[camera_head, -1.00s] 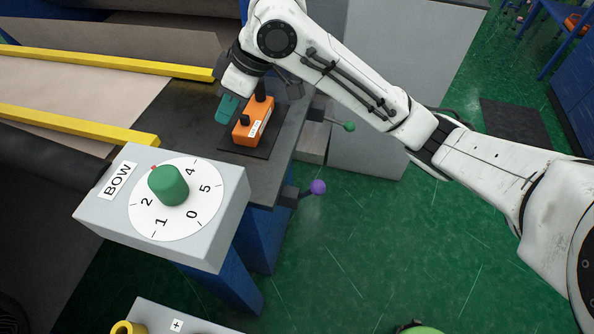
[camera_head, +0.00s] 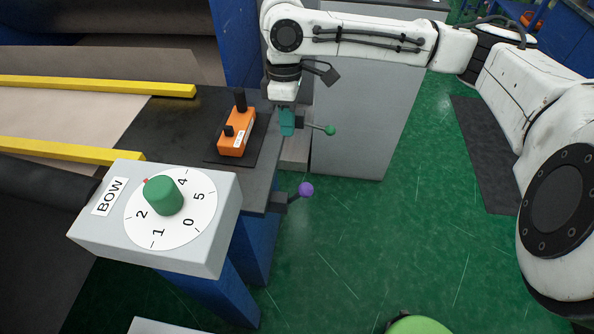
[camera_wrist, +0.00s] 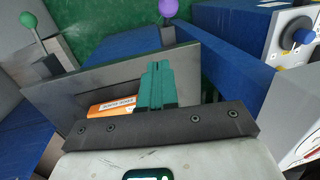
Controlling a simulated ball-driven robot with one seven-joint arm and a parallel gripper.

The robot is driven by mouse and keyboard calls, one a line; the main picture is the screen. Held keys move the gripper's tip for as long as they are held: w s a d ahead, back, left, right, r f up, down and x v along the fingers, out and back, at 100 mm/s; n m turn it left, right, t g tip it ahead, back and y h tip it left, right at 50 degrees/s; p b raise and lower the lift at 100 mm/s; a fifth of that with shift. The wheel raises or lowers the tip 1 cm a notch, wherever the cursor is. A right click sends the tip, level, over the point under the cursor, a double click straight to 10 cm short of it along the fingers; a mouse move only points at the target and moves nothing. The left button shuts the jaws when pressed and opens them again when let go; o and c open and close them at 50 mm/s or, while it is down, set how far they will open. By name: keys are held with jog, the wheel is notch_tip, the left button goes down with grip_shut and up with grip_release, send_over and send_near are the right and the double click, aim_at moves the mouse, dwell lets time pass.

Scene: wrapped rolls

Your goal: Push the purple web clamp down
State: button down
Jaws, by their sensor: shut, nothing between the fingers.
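The purple web clamp is a short lever with a purple ball knob (camera_head: 306,189). It sticks out to the right, slightly raised, from a dark bracket on the table's right side. The knob also shows at the top edge of the wrist view (camera_wrist: 168,8). My gripper (camera_head: 287,122) points down at the table's right edge, behind the purple knob in the head view and apart from it. Its teal fingers (camera_wrist: 156,85) are closed together and empty.
A similar lever with a green knob (camera_head: 330,130) is close beside my gripper. An orange box (camera_head: 238,135) with black knobs sits on the dark table. The grey BOW dial box (camera_head: 95,228) stands in front. Green floor is open to the right.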

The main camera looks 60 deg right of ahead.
jog(key=p, duration=0.2)
send_near(297, 197)
jog(key=d+f, duration=0.1)
jog(key=f, duration=0.1)
jog(key=shift+a+f, duration=0.1)
jog(key=shift+f, duration=0.15)
jog(key=shift+f, duration=0.1)
dwell(0.3)
